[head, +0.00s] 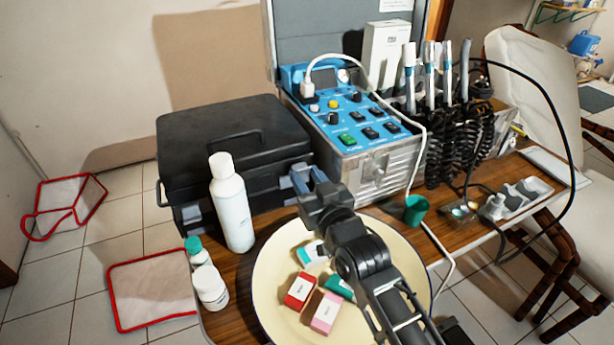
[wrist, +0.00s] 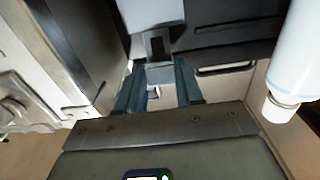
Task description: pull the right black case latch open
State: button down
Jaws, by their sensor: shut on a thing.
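The black case (head: 230,140) lies closed on the wooden table, left of the blue-panelled metal unit. In the head view my gripper and wrist largely hide the latch.
A tall white bottle (head: 233,208) stands close to the case front, left of my gripper. A cream plate (head: 268,270) with several small boxes lies under my arm. The metal unit (head: 370,172) stands close on the right. Small bottles (head: 211,288) stand at the table's left edge.

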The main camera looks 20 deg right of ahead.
aim_at(308, 168)
jog(key=shift+s+f, duration=0.1)
jog(key=shift+f, duration=0.55)
jog(key=c, duration=1)
grip_release()
jog(key=shift+o, duration=1.4)
jog(key=shift+r, duration=0.4)
jog(key=shift+r, duration=0.35)
notch_tip(308, 168, up, 3)
jog(key=shift+f, duration=0.1)
jog(key=s+d+r+b, duration=0.1)
jog(key=s+d+r, duration=0.4)
jog(key=d, duration=0.5)
notch_tip(308, 168, up, 2)
jog(key=shift+s+r, duration=0.1)
jog(key=shift+s, duration=0.3)
